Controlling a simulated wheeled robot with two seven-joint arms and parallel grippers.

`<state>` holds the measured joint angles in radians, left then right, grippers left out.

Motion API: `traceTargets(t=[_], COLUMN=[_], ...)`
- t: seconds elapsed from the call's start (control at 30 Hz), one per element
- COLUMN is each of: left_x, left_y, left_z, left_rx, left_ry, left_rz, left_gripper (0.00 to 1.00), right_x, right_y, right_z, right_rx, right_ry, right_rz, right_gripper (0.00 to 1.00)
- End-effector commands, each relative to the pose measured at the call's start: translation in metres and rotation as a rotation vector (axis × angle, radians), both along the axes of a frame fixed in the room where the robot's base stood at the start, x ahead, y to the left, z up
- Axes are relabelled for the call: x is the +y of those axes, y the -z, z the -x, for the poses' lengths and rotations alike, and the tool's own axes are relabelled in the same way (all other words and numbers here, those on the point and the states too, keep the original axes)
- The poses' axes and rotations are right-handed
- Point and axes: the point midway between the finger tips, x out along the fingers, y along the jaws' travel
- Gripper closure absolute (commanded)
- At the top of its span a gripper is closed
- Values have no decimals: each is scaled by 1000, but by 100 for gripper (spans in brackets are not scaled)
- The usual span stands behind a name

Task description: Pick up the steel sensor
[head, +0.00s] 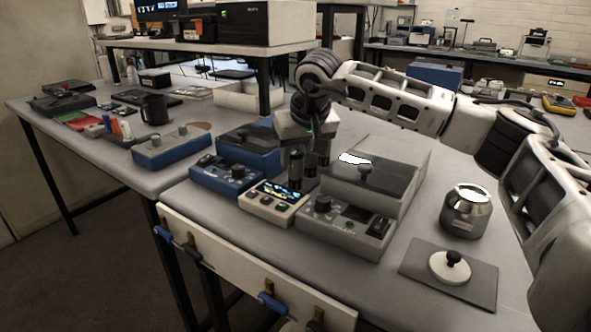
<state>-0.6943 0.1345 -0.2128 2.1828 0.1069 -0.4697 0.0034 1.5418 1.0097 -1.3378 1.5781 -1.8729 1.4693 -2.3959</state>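No part is plainly marked as the steel sensor. My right gripper (309,174) points down from above, at the back edge of a small cream device with a lit display (274,202), left of a grey box (377,181). It is well left of the canister. The fingers look dark and close together; whether anything is between them is unclear. My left gripper is out of view.
A grey control box with knobs (345,226) and blue boxes (225,178) crowd the area around the gripper. A black mug (155,109) stands further left. My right arm spans above the table's right half. Some bare tabletop lies around the canister.

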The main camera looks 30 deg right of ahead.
Motion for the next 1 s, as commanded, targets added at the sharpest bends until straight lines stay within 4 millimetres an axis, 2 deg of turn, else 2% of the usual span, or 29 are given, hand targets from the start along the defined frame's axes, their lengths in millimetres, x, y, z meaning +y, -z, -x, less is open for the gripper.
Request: traceTargets(t=[0.1,0.23,0.53,0.67,1.0], left_x=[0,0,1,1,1], left_y=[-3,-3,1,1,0], left_z=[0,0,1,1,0], left_rx=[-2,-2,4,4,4], left_ry=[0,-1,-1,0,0], left_rz=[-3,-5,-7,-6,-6], left_gripper=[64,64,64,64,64], right_x=[0,-1,-1,-1,-1], right_y=[18,33,38,37,35], right_z=[-9,-15,-17,-17,-18], right_rx=[6,3,2,1,-1], right_ry=[0,0,0,0,1], right_rz=[2,0,1,0,0], right_gripper=[61,61,61,97,98])
